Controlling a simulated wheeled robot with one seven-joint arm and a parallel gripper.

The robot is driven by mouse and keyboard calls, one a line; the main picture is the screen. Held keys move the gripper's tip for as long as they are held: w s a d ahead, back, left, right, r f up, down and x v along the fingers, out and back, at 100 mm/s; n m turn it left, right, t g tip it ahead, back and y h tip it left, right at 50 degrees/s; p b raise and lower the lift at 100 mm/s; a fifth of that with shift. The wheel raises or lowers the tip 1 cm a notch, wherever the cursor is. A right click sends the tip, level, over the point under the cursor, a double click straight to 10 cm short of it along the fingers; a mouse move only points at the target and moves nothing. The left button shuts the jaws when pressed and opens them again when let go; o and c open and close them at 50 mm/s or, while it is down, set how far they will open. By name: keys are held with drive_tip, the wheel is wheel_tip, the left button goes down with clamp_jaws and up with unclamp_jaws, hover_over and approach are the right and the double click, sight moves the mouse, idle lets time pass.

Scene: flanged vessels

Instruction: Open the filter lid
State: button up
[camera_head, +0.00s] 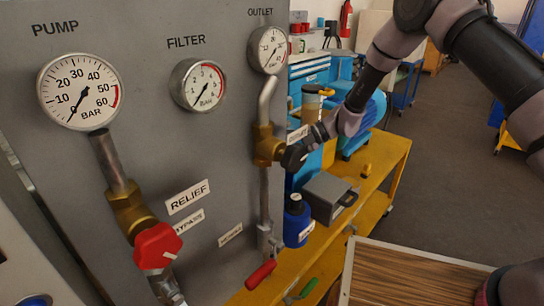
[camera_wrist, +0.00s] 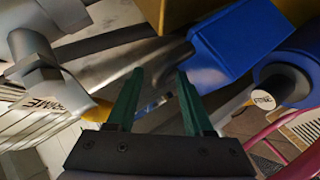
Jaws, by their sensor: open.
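I cannot single out the filter lid with certainty. In the wrist view a blue angular block (camera_wrist: 236,42) lies just beyond the right fingertip, and a blue round body (camera_wrist: 305,62) is at the right edge. My gripper (camera_wrist: 158,72) shows two green fingers, apart, with nothing held between them. In the head view my arm reaches from the upper right towards the brass outlet valve (camera_head: 267,146); its fingers are not visible there.
The grey panel (camera_head: 225,110) carries a pump gauge (camera_head: 78,92), a filter gauge (camera_head: 198,85) and a red relief knob (camera_head: 157,246). A grey box (camera_head: 328,197) sits on the yellow bench (camera_head: 388,160). In the wrist view grey pipework (camera_wrist: 45,75) is close at left.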

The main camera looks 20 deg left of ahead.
drive_tip(key=v, duration=0.8)
drive_tip(key=shift+r, duration=0.2)
drive_tip(key=shift+d, duration=0.1)
drive_tip(key=s+d+r+n+t+h, duration=0.2)
drive_tip(key=d+r+n+t+h, duration=0.25)
drive_tip(key=d+r+n, duration=1.45)
drive_tip(key=s+d+r+n+t+h, duration=0.1)
drive_tip(key=s+d+r+n+t, duration=0.2)
drive_tip(key=d, duration=0.4)
drive_tip(key=s+d+r+n+t+h, duration=0.2)
drive_tip(key=s+d+r+n+t, duration=0.1)
drive_tip(key=s+d+r+n, duration=0.2)
drive_tip(key=s+d+r+n+t+h, duration=0.1)
drive_tip(key=s+d+r+n+t, duration=0.2)
drive_tip(key=s+d, duration=0.5)
wheel_tip(320, 180, up, 3)
drive_tip(key=d+n, duration=0.1)
drive_tip(key=d, duration=0.1)
drive_tip(key=shift+d+f+n+h, duration=0.2)
drive_tip(key=shift+d+n+h, duration=0.15)
drive_tip(key=shift+n, duration=0.05)
